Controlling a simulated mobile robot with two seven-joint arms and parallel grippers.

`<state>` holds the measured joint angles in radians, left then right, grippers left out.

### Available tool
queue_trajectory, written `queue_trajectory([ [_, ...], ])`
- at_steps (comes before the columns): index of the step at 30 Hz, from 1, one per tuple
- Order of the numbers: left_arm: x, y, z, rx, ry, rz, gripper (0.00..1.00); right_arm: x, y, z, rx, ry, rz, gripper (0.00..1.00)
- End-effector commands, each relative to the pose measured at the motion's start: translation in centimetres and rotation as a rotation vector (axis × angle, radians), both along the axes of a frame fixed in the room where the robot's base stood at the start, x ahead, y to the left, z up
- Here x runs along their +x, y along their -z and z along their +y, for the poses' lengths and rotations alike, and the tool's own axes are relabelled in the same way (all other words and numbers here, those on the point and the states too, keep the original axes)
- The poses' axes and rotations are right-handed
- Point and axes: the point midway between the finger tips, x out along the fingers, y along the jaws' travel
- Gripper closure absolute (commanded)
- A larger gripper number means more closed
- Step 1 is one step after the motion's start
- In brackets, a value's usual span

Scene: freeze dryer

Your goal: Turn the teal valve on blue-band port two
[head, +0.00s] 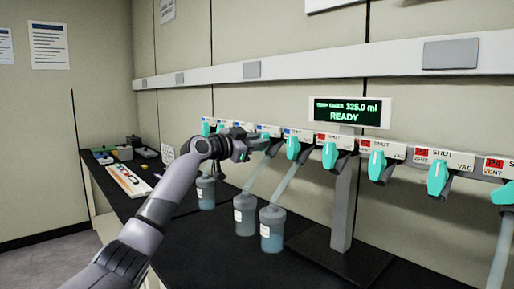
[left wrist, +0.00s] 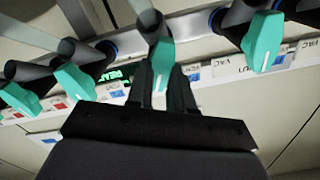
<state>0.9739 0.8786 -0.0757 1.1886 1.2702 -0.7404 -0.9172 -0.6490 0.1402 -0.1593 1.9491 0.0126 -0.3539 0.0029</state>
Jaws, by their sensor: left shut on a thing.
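A row of teal valves runs along the manifold in the head view. Blue-labelled ports are on the left, including one with a teal valve (head: 292,147). Red-labelled ports are on the right. My left gripper (head: 247,148) reaches the blue-labelled section and hides the valve there. In the left wrist view, my left gripper (left wrist: 160,82) has its fingers on either side of a teal valve handle (left wrist: 160,62) and is shut on it. The port number beside this handle cannot be read. My right gripper is not in view.
Neighbouring teal valves (left wrist: 76,82) and (left wrist: 263,42) sit close on both sides. Flasks (head: 271,230) hang below on slanted tubes. A display (head: 347,111) reading READY stands on a post (head: 344,205). A white tray (head: 128,180) lies on the dark bench at left.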

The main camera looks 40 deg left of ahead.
Motion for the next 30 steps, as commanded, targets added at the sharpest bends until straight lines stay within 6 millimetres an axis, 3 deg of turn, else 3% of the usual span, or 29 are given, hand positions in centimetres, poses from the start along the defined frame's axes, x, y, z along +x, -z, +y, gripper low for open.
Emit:
queue_trajectory([
  [15,0.0,0.1,-0.1,0.438,0.000,-0.037,1.00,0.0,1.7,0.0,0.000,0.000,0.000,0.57],
  [30,0.0,0.1,-0.2,0.609,0.001,-0.053,1.00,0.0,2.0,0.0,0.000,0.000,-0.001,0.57],
])
